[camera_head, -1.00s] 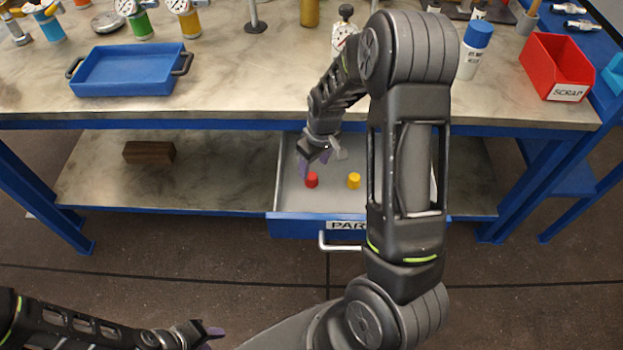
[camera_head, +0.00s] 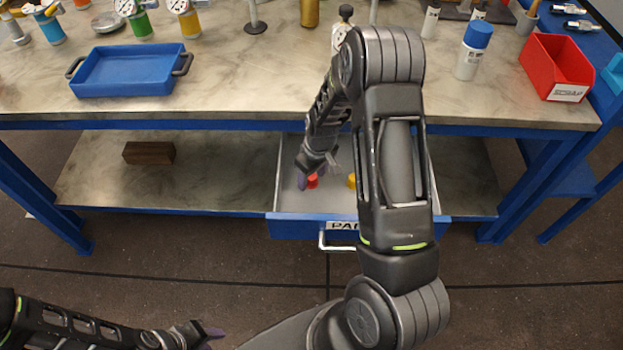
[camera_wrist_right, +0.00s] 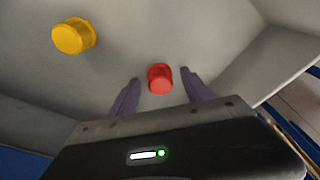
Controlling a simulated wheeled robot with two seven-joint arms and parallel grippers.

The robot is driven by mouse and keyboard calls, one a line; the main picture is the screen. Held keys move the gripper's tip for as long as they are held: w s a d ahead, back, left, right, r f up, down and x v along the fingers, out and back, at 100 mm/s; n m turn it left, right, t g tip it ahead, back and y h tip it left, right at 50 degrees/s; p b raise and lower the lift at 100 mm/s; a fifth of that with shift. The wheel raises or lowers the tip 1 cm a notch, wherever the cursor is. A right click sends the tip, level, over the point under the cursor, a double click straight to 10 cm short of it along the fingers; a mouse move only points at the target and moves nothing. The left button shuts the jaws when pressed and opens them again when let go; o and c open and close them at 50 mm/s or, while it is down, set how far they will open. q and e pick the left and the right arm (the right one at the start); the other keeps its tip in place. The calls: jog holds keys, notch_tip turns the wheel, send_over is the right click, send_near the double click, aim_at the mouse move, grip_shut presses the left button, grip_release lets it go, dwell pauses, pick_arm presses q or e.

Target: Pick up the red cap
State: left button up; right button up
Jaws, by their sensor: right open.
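The red cap (camera_head: 313,181) sits on the floor of the open drawer (camera_head: 290,199), partly hidden by my right gripper in the head view. In the right wrist view the red cap (camera_wrist_right: 160,79) shows between and just beyond the two purple fingertips. My right gripper (camera_wrist_right: 160,88) is open and empty, reaching down into the drawer; in the head view it is right above the cap (camera_head: 312,178). I cannot tell whether the fingers touch the cap. My left gripper (camera_head: 214,337) is at the bottom left, away from the bench; its jaws are too small to judge.
A yellow cap (camera_wrist_right: 73,36) lies in the drawer beside the red one; it is partly hidden by my arm in the head view. The drawer walls are close around the right gripper. A blue tray (camera_head: 128,88) and a red scrap bin (camera_head: 553,66) stand on the bench above.

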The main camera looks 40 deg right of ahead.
jog(key=shift+c, duration=0.4)
grip_shut()
dwell(0.5)
